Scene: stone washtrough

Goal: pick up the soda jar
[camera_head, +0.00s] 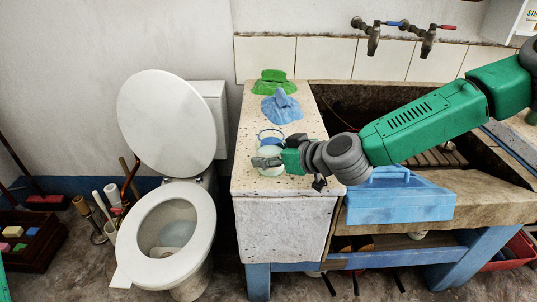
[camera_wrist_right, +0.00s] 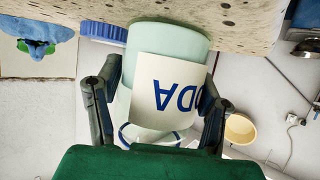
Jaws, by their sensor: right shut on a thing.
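The soda jar is pale green with a white label in blue letters. In the wrist view the soda jar (camera_wrist_right: 160,85) is upside down in the picture, with "ODA" readable. My right gripper (camera_wrist_right: 160,105) has one finger on each side of it and is shut on it. In the head view the jar (camera_head: 271,171) is at the front part of the pale stone ledge (camera_head: 285,222), partly covered by my right gripper (camera_head: 272,160). I cannot tell whether its base touches the ledge. My left gripper is not in view.
A blue cloth (camera_head: 281,106) and a green cloth (camera_head: 272,82) lie farther back on the ledge. A blue ribbed lid-like thing (camera_wrist_right: 103,33) is close beside the jar. A blue toolbox (camera_head: 400,200) is right of it, at the trough's front. A toilet (camera_head: 172,232) stands left.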

